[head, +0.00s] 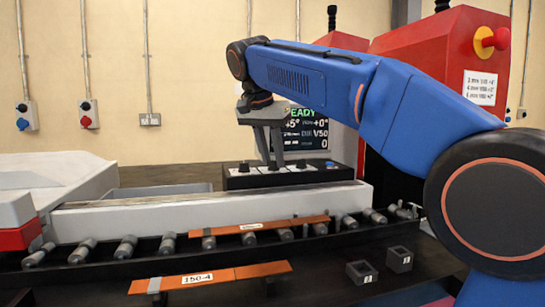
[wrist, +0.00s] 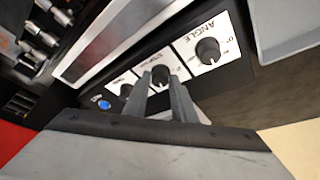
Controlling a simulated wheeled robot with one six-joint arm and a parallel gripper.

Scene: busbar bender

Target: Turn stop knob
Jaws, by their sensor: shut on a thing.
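The stop knob (wrist: 160,74) is the dark middle knob on its own white plate, marked STOP, in the wrist view. My gripper (wrist: 158,88) is shut on it, one finger on each side. In the head view my gripper (head: 272,163) reaches down to the control box (head: 235,182), and its fingers partly hide the middle knob. The angle knob (wrist: 207,50) is at the right of it in the wrist view. A third knob (wrist: 126,90) is at the left. The screen (head: 307,130) behind my gripper shows partly hidden text, including "+5°", "+0°" and "V50".
A blue button (wrist: 104,104) sits at the end of the control box. Copper bars (head: 210,278) lie on the dark front and on the rollers (head: 125,247). Two small dark blocks (head: 361,272) stand at the front right. A red emergency button (head: 499,39) is at the upper right.

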